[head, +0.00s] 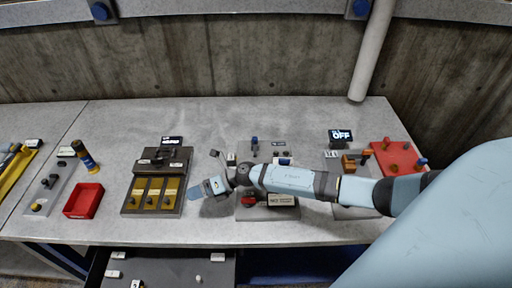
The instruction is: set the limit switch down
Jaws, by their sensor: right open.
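My right arm reaches in from the right across the table. Its gripper (217,186) is over the bare grey table between the dark tray with yellow panels and the central fixture plate, with its jaws open. A small black-and-white piece (231,159) shows just behind the wrist; I cannot tell whether it is the limit switch. No limit switch can be made out clearly at this size, and the arm hides part of the central plate (266,213). My left gripper is not in view.
The dark tray with yellow panels (138,207) stands left of the gripper. A red bin (83,201) and a black-and-yellow cylinder (85,157) are farther left. A red plate (397,157) and an "OFF" display (341,136) are at right. An open drawer (180,268) is below the table edge.

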